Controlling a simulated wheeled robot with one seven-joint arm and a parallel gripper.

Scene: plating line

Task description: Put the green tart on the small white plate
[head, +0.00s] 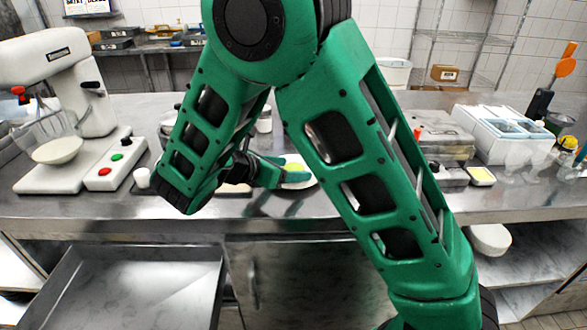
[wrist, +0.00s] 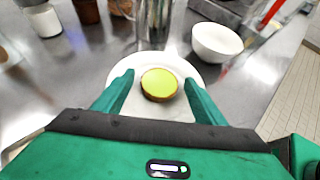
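The green tart (wrist: 159,84) is a round yellow-green disc with a brown rim. It lies on a white plate (wrist: 170,59) in the wrist view, and a sliver of it shows in the head view (head: 294,167). The plate (head: 306,183) is partly hidden by my arm there. My gripper (wrist: 160,88) is open, with one green finger on each side of the tart. Gaps show between the fingers and the tart. The head view shows my gripper (head: 268,172) low over the counter, mostly behind my arm.
A white bowl (wrist: 217,42) and a metal canister (wrist: 154,20) stand just beyond the plate. A white jar (wrist: 43,20) is at the upper left. A stand mixer (head: 70,90) is on the left of the counter, and a light blue box (head: 505,133) on the right.

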